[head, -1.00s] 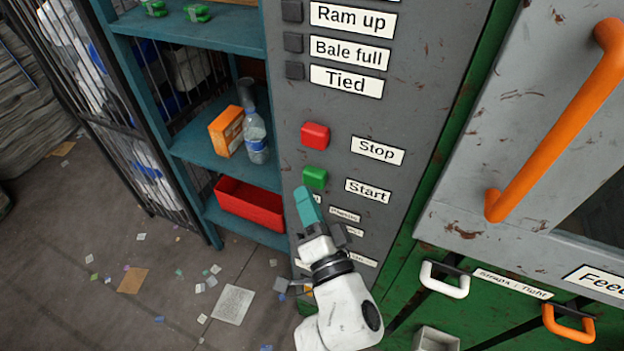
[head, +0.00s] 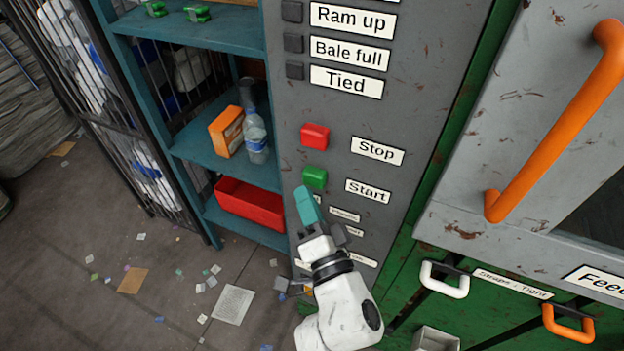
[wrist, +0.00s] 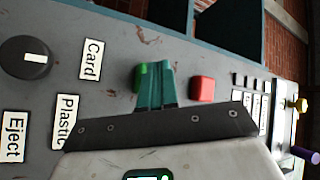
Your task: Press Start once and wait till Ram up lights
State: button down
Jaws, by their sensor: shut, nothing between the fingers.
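The green Start button (head: 315,178) is on the grey control panel (head: 290,115), left of its Start label (head: 368,191). The red Stop button (head: 315,136) is above it. The Ram up lamp (head: 292,11) is dark beside its label (head: 353,18). My gripper (head: 306,193) is shut and empty, its teal fingertips just below the Start button in the head view. In the wrist view the fingertips (wrist: 155,68) partly cover the green button (wrist: 141,73), and the red button (wrist: 202,89) is to the right. I cannot tell whether the tips touch the Start button.
Dark Bale full (head: 293,43) and Tied (head: 294,71) lamps are below Ram up. A teal shelf (head: 225,150) with a bottle (head: 256,138), orange box (head: 226,131) and red bin (head: 250,204) stands left. An orange handle (head: 555,120) is right. A knob (wrist: 26,58) shows in the wrist view.

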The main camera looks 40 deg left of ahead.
jog(key=shift+w+a, duration=0.1)
jog(key=shift+w, duration=0.25)
jog(key=shift+w+a+p, duration=0.15)
jog(key=shift+w+p, duration=0.25)
jog(key=shift+w, duration=0.25)
dwell(0.8)
jog(key=shift+s, duration=0.1)
jog(key=shift+s+d, duration=0.3)
jog(key=shift+s, duration=0.65)
jog(key=shift+s+d, duration=0.2)
jog(key=shift+s, duration=0.6)
jog(key=shift+s+d, duration=0.15)
jog(key=shift+s, duration=0.7)
jog(key=shift+s+d, duration=0.2)
jog(key=shift+s, duration=0.6)
jog(key=shift+w, duration=0.1)
